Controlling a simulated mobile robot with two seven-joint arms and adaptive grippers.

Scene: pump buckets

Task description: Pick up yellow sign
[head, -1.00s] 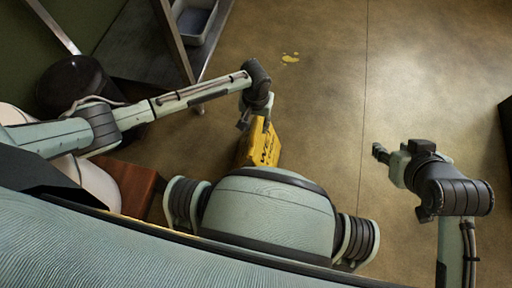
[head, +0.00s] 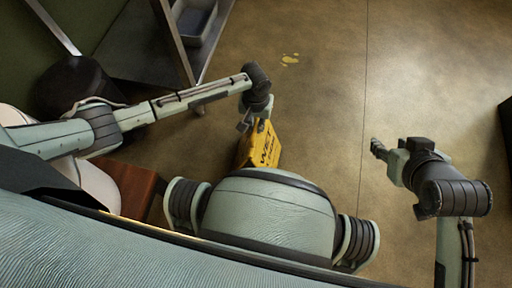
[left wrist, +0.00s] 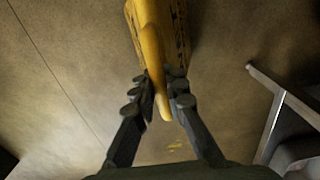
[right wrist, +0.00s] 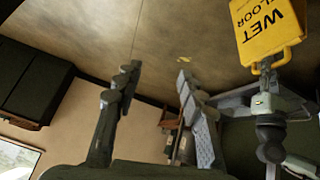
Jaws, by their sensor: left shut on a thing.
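The yellow sign (head: 262,146) with dark "WET" lettering is below my left arm in the head view, partly hidden by my body. My left gripper (head: 252,121) is at its top edge. In the left wrist view my left gripper (left wrist: 163,85) is shut on the sign's top handle (left wrist: 153,60). The right wrist view shows the sign (right wrist: 266,30) reading "WET FLOOR", with my left gripper at its handle. My right gripper (head: 380,151) is off to the right, away from the sign. In the right wrist view my right gripper (right wrist: 157,78) is open and empty.
A metal shelf or table (head: 140,45) with a grey tub (head: 195,20) stands at upper left. A dark round bin (head: 72,88) and a reddish-brown box (head: 135,186) are at left. The middle floor is open.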

